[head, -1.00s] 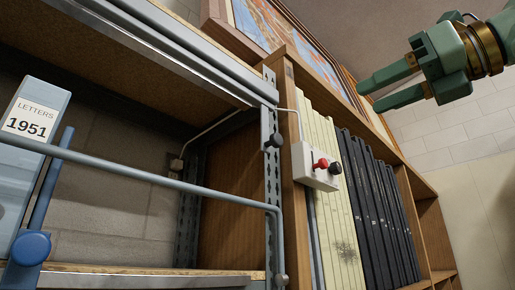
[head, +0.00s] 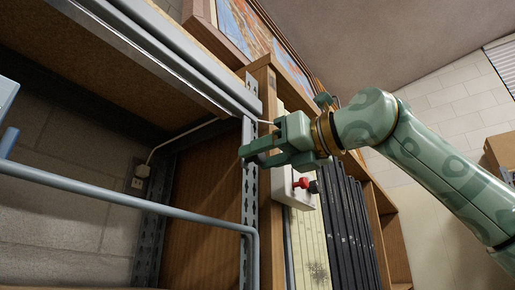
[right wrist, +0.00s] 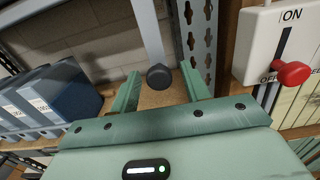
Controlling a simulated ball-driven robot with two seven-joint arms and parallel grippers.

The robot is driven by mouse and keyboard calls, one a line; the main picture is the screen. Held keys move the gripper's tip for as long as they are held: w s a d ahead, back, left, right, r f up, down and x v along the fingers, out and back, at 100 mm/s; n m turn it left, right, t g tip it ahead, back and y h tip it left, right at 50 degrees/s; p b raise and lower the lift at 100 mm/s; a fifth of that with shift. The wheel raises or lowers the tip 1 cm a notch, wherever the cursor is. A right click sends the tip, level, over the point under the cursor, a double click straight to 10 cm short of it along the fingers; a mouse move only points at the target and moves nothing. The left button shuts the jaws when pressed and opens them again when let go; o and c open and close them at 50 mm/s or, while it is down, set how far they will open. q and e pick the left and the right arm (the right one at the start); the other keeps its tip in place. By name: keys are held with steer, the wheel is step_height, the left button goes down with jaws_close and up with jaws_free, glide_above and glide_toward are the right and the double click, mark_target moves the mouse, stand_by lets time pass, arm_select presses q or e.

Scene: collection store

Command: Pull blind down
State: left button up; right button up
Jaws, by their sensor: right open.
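The blind appears as a long grey roll or casing (head: 185,62) along the front of the upper shelf. A pale pull strap (right wrist: 147,28) with a dark round knob (right wrist: 158,77) hangs at its right end, in front of the perforated upright. My right gripper (head: 252,155) is open at that upright. In the right wrist view its two fingers (right wrist: 160,76) stand on either side of the knob, and I see no contact. In the head view the gripper hides the strap and knob. My left gripper is not in view.
Just right of the gripper is a white switch box (head: 280,191) with a red knob (head: 301,182). A blue-grey rail (head: 110,193) runs across the shelf front. Dark binders (head: 352,225) stand right of the upright. Blue file boxes (right wrist: 50,92) sit on the shelf.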

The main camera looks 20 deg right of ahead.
steer(key=shift+w+a, duration=0.2)
steer(key=shift+w, duration=0.1)
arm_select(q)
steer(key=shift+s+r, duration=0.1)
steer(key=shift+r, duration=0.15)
arm_select(e)
steer(key=shift+w+a, duration=0.2)
jaws_close()
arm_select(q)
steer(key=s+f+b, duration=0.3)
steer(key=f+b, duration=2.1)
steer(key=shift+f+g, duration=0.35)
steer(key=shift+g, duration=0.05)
arm_select(e)
step_height(320, 180, down, 27)
steer(key=shift+f, duration=0.15)
jaws_free()
steer(key=shift+s, duration=0.1)
steer(key=shift+d, duration=0.1)
